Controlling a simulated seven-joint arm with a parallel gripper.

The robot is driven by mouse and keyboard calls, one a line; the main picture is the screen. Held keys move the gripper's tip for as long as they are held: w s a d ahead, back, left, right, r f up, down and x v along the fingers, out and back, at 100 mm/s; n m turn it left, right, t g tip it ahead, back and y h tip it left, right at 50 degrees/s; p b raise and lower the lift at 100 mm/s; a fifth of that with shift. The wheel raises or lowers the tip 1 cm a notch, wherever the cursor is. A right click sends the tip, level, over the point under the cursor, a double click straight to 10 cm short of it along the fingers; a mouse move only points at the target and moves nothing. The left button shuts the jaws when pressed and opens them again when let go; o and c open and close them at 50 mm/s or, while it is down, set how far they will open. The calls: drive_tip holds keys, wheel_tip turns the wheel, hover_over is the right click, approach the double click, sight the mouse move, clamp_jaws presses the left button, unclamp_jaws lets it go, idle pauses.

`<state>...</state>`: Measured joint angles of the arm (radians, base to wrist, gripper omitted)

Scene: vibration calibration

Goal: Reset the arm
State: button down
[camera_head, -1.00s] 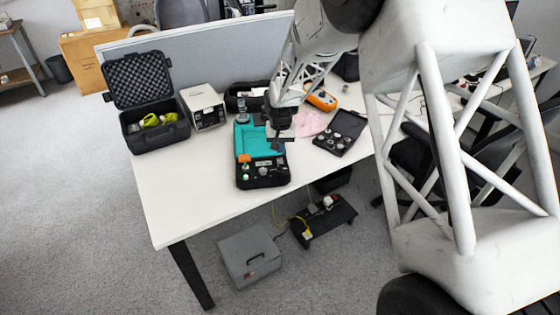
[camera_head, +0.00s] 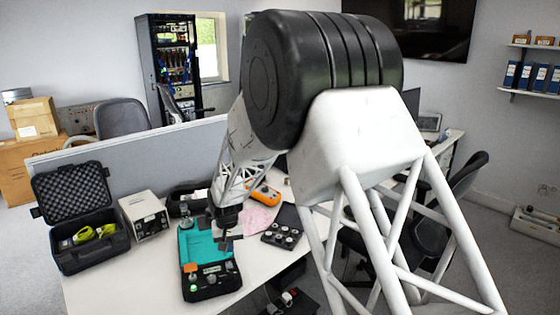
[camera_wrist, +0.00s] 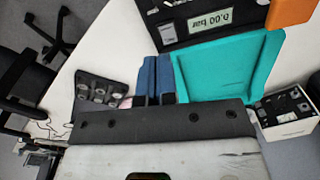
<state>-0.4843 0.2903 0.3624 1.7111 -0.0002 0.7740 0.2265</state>
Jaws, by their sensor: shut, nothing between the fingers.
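My gripper (camera_head: 227,243) hangs over the front part of the white table, above the teal and black calibration unit (camera_head: 195,245). In the wrist view its two blue fingers (camera_wrist: 154,78) lie side by side, shut, with nothing seen between them. They point toward the black panel of the unit, whose display (camera_wrist: 211,20) reads 0.00 bar. The teal tray (camera_wrist: 225,68) lies right of the fingers. In the head view my arm's large links cover the right middle of the picture and hide part of the table.
An open black case (camera_head: 85,245) with yellow-green items stands at the left, beside a beige instrument (camera_head: 145,215). A small open case of round parts (camera_head: 283,236), an orange meter (camera_head: 263,194) and a pink cloth (camera_head: 257,220) lie right of the unit. A grey partition (camera_head: 125,165) stands behind.

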drive_tip(key=s+d+r+m+t, duration=0.1)
drive_tip(key=s+d+r, duration=0.6)
drive_tip(key=d+r, duration=0.35)
drive_tip(key=s+d+r+m, duration=0.1)
drive_tip(key=s+d+r, duration=0.75)
drive_tip(key=d, duration=0.35)
drive_tip(key=s+d+r, duration=0.1)
drive_tip(key=s+d, duration=0.4)
drive_tip(key=s, duration=0.4)
drive_tip(key=s+d+r+t, duration=0.1)
drive_tip(key=s+d+r, duration=0.1)
drive_tip(key=s+d, duration=0.3)
drive_tip(key=s+d+r+m, duration=0.1)
drive_tip(key=s+d, duration=0.4)
drive_tip(key=s, duration=0.8)
drive_tip(key=shift+d+r+t, duration=0.3)
drive_tip(key=shift+d+r, duration=0.1)
drive_tip(key=shift+r, duration=0.1)
